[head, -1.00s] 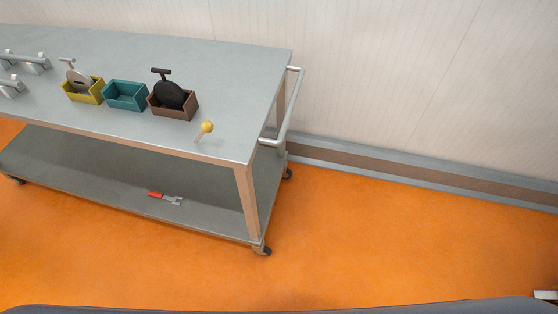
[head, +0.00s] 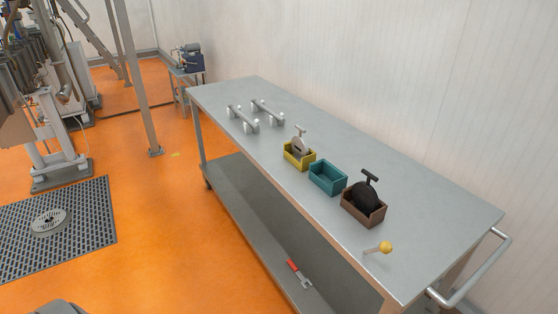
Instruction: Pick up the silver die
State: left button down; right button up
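The silver die (head: 300,147), a grey disc with a T-shaped handle on top, stands upright in a yellow open box (head: 290,162) on the grey metal cart (head: 400,180). The box walls hide its lower part. A similar black disc with a handle (head: 366,193) stands in a brown box (head: 377,218). A teal box (head: 327,178) between them looks empty. Neither gripper shows in the head view.
Two silver handled bars (head: 243,119) lie on the cart's far part. A yellow-knobbed pin (head: 386,248) is near its right end, by a push handle (head: 470,280). A red-handled wrench (head: 298,272) lies on the lower shelf. Machinery (head: 45,110) stands left; orange floor (head: 160,210) is open between.

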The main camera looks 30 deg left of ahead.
aim_at(299, 146)
jog(key=u, duration=0.9)
jog(key=i+u, duration=0.1)
jog(key=i+j, duration=0.05)
